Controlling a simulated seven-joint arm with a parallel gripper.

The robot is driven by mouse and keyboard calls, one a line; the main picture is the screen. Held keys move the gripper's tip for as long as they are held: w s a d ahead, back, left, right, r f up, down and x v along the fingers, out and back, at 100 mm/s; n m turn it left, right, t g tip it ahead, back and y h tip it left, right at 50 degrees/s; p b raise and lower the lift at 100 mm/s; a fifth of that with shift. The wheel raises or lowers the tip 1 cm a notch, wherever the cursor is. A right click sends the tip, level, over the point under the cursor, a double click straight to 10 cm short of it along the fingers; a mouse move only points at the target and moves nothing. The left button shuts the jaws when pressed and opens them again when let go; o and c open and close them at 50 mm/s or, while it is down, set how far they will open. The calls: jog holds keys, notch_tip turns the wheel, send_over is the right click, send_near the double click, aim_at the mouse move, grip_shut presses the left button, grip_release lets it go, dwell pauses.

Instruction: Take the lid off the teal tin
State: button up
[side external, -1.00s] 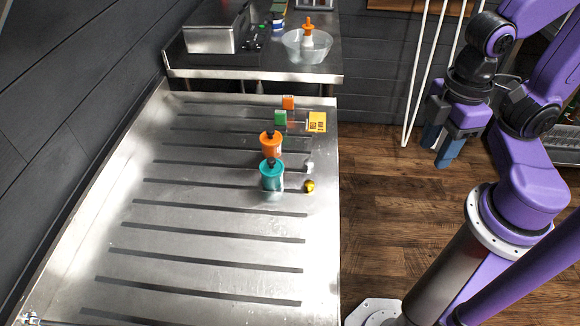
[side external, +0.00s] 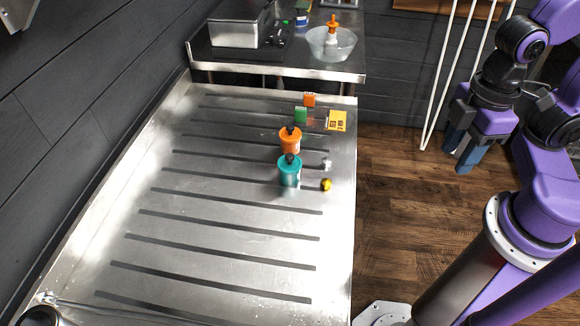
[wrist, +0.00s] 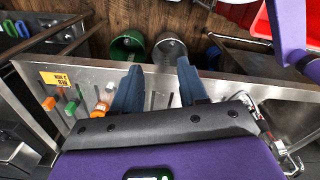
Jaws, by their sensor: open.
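The teal tin (side external: 289,176) stands upright on the ribbed steel drainboard (side external: 235,220) in the side external view. Its teal lid with a dark knob (side external: 290,159) sits on top. An orange tin (side external: 290,143) of similar shape, also with a dark knob, stands just behind it. My gripper (side external: 460,152) is well to the right of the tins, beyond the drainboard's edge, with its blue fingers apart and nothing between them. In the wrist view the open fingers (wrist: 159,68) point over the board's edge; I cannot make out the teal tin there.
A yellow knob-like piece (side external: 326,184) and a small clear piece (side external: 327,164) lie right of the tins. Behind are a green block (side external: 301,115), an orange block (side external: 310,100) and a yellow card (side external: 337,120).

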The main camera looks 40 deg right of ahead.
jog(key=shift+o, duration=0.3)
jog(key=o, duration=0.9)
notch_tip(320, 180, up, 2)
jog(key=n, duration=0.5)
send_over(290, 156)
notch_tip(290, 156, down, 11)
jog(key=shift+d+f, duration=0.15)
jog(key=shift+f, duration=2.95)
